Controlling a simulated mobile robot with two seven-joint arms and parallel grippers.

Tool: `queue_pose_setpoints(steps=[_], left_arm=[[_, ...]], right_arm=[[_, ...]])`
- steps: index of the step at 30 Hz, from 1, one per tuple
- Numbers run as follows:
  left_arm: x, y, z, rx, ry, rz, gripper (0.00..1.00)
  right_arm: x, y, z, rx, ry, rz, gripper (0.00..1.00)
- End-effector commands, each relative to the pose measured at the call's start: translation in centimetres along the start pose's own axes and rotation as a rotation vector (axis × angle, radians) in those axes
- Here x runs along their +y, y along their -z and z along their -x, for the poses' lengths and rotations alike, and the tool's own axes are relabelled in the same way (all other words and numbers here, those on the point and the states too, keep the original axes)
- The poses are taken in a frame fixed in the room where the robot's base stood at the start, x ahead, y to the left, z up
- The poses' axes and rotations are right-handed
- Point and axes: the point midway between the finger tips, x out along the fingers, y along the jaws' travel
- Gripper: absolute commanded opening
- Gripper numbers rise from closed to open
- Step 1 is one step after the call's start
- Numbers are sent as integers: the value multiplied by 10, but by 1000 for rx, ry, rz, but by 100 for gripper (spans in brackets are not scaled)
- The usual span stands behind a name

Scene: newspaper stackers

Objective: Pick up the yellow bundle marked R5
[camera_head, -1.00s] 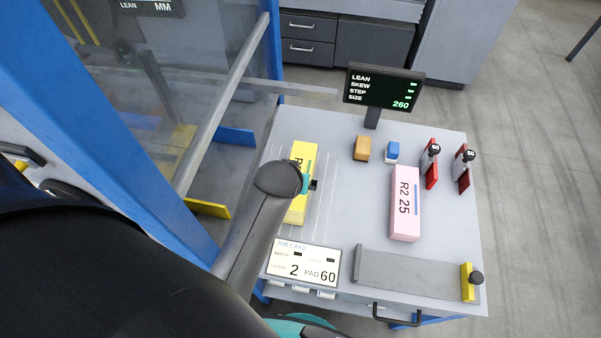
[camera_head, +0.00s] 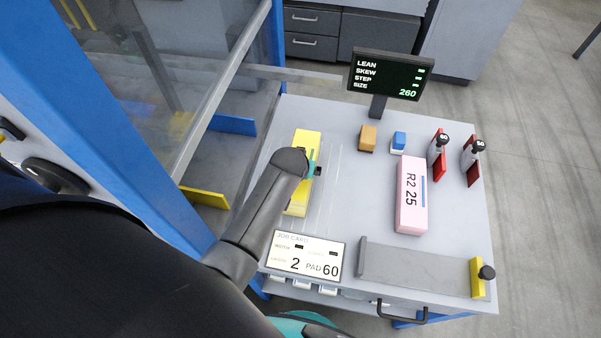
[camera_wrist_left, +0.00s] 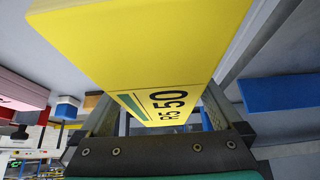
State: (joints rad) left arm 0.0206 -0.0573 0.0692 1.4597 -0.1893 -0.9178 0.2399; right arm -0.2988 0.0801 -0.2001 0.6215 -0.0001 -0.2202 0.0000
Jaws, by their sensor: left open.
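The yellow bundle (camera_head: 306,143) lies on the left part of the grey table. My left arm hides its middle in the head view. In the left wrist view the yellow bundle (camera_wrist_left: 150,45) is close up and fills the top middle, with "R5 50" and a green stripe on the face towards the camera. My left gripper (camera_head: 314,170) is over the bundle in the head view. In the wrist view its open fingers (camera_wrist_left: 160,118) stand at either side of the bundle's labelled end. I cannot tell whether they touch it. My right gripper is not in view.
A pink R2 25 bundle (camera_head: 410,195) lies to the right. Orange (camera_head: 367,138) and blue-white (camera_head: 399,141) blocks, two red knobbed pieces and a display (camera_head: 390,75) stand behind. A job card (camera_head: 305,256) is in front. A blue-framed glass guard (camera_head: 110,130) rises at left.

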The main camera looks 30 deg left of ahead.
Motion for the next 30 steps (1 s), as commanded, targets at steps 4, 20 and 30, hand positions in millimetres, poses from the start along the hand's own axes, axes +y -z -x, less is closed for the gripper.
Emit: queue_pose_setpoints(steps=[4,20,30], left_arm=[[0,-1,-18,0,0,0,100],[0,0,-22,0,-1,1,81],[0,-1,-22,-1,0,1,43]], right_arm=[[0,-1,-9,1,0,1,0],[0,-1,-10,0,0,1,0],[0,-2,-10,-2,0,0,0]])
